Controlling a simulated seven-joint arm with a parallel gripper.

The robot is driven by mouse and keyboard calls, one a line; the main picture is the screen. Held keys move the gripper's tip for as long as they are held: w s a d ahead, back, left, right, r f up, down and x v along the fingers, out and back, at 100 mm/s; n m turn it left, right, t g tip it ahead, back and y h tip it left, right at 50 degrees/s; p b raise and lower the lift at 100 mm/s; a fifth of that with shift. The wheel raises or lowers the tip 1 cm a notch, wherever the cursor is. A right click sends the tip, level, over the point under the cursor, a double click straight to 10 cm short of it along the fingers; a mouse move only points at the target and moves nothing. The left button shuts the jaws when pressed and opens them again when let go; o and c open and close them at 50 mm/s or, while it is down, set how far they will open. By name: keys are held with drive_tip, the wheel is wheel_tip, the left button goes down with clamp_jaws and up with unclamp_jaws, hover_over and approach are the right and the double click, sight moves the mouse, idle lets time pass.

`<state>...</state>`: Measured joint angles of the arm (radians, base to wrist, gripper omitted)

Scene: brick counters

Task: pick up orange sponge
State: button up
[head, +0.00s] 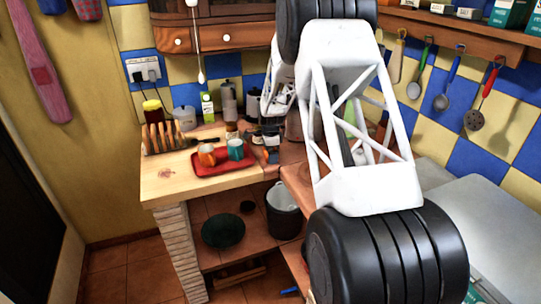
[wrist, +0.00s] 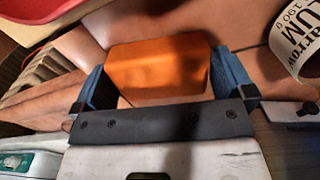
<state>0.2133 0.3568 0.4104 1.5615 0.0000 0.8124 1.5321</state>
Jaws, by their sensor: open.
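The orange sponge (wrist: 158,66) is a plain block in the upper middle of the wrist view. My gripper (wrist: 164,82) is open, with one blue finger on each side of the sponge. The sponge lies between the fingers; I cannot tell whether either finger touches it. The gripper's dark front bar is just below the sponge in the picture and covers the view under it.
In the head view a red tray (head: 209,167) with an orange cup (head: 207,155) and a teal cup (head: 236,149) sits on the wooden counter (head: 165,185). A toast rack (head: 163,137) stands behind it. A white lettered item (wrist: 297,45) is right of the sponge in the wrist view.

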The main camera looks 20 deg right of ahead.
drive_tip(key=c, duration=0.6)
drive_tip(key=shift+r, duration=0.1)
drive_tip(key=shift+r, duration=0.7)
wheel_tip(320, 180, up, 2)
drive_tip(key=shift+r, duration=0.15)
drive_tip(key=s+a, duration=0.1)
drive_tip(key=s, duration=0.4)
drive_tip(key=s+a, duration=0.1)
drive_tip(key=s, duration=0.4)
drive_tip(key=s+a+r, duration=0.1)
drive_tip(key=s, duration=0.4)
drive_tip(key=shift+s+a, duration=0.15)
drive_tip(key=shift+s, duration=0.2)
